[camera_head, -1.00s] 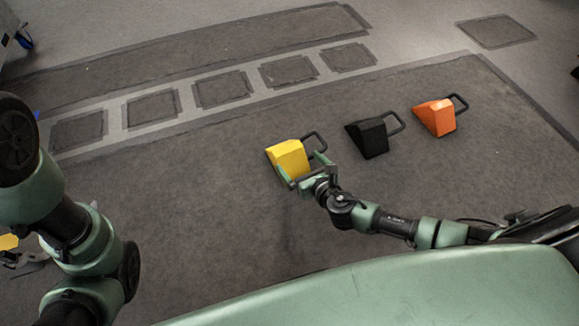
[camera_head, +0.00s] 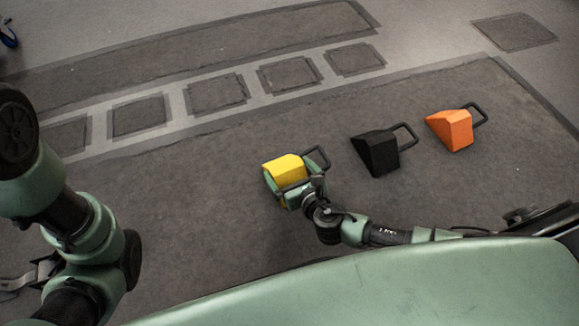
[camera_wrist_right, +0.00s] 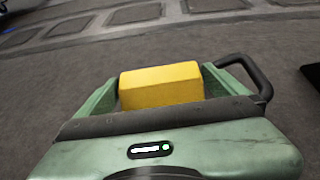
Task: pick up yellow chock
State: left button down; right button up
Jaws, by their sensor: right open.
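The yellow chock (camera_head: 284,168) is a wedge with a black loop handle (camera_head: 317,158) on its right side, on the dark floor mat. My right gripper (camera_head: 287,187) is open around it, one finger on each side. In the right wrist view the yellow chock (camera_wrist_right: 161,86) sits between the two green fingers of the right gripper (camera_wrist_right: 158,92). Its handle (camera_wrist_right: 249,75) is outside the right finger. I cannot tell whether the fingers touch the chock.
A black chock (camera_head: 377,153) and an orange chock (camera_head: 453,130) stand on the mat to the right, each with a loop handle. The mat left of the yellow chock is clear. Several dark floor squares (camera_head: 215,93) lie behind.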

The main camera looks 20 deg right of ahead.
jog(key=c, duration=1.8)
jog(key=shift+r, duration=0.15)
jog(key=shift+r, duration=0.1)
